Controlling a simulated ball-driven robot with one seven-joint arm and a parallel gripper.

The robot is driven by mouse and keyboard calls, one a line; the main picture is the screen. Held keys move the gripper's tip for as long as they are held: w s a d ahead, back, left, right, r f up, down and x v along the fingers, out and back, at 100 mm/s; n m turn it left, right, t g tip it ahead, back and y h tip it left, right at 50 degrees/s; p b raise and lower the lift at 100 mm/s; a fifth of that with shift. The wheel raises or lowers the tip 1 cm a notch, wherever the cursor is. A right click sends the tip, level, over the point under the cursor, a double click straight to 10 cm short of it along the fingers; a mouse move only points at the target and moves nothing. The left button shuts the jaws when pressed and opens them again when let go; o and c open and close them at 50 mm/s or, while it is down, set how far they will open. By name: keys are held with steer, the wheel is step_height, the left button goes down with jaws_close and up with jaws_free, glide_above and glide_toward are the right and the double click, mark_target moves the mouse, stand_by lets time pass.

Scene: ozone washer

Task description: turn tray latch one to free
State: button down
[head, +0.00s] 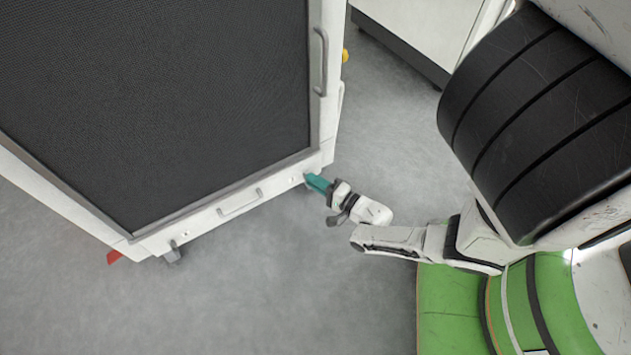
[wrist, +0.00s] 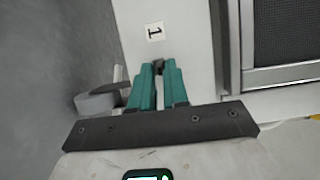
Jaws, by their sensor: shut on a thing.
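Tray latch one (wrist: 158,65) is a small dark knob on the white front panel, just beside a label (wrist: 154,31) marked "1". My gripper (wrist: 158,72) has its teal fingers closed around the latch; the fingertips hide much of it, and I cannot tell its exact angle. In the head view my gripper (head: 312,180) reaches the right end of the white front face of the cart (head: 185,226). The latch is hidden behind the fingers there.
A grey handle (head: 240,203) sits on the front panel, left of my gripper. A white cabinet (head: 425,28) stands behind. The grey floor (head: 270,290) in front is clear.

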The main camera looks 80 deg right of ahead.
stand_by(0.4)
steer(key=c, duration=1.1)
jaws_free()
